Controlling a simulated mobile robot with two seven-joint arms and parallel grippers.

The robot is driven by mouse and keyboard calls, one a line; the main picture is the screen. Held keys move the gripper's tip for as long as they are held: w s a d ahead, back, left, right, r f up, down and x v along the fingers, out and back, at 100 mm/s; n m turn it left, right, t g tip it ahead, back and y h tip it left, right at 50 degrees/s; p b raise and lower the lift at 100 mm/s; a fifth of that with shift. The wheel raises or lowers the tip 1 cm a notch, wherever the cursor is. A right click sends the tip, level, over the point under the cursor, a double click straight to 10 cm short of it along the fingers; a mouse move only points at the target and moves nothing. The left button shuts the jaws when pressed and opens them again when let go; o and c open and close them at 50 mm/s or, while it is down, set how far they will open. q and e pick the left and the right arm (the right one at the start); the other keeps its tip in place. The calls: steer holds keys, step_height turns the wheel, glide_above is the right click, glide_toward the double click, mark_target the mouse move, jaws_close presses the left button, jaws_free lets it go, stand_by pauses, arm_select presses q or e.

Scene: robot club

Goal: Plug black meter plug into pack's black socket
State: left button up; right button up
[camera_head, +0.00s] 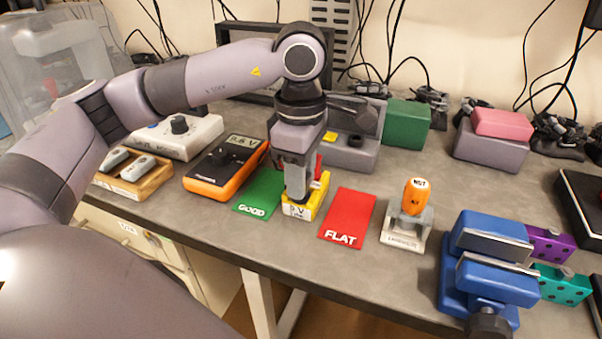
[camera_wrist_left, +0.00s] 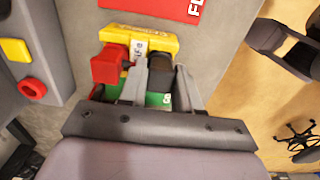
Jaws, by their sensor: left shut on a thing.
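The yellow pack (camera_head: 319,205) with a white voltage label stands on the bench between the green GOOD mat and the red FLAT mat. It also shows at the top of the left wrist view (camera_wrist_left: 165,45). My left gripper (camera_head: 297,196) points down at the pack and is shut on the black plug (camera_wrist_left: 162,62), which is close against the pack's edge. I cannot tell whether the plug is seated in the black socket, which is hidden. A red plug (camera_wrist_left: 108,65) sits at the pack beside it. The orange meter (camera_head: 212,187) with a dial lies to the left. My right gripper is not in view.
The green GOOD mat (camera_head: 259,193) and red FLAT mat (camera_head: 349,217) flank the pack. Behind is a grey box (camera_head: 352,155). An orange-handled stamp (camera_head: 416,197) and a blue vise (camera_head: 485,268) stand right. A wooden tray (camera_head: 125,188) is left.

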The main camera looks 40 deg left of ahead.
arm_select(q)
steer(key=shift+f, duration=0.2)
stand_by(0.6)
steer(key=o, duration=1)
steer(key=shift+o, duration=0.2)
steer(key=shift+r, duration=0.35)
step_height(320, 180, up, 7)
steer(key=shift+f, duration=0.15)
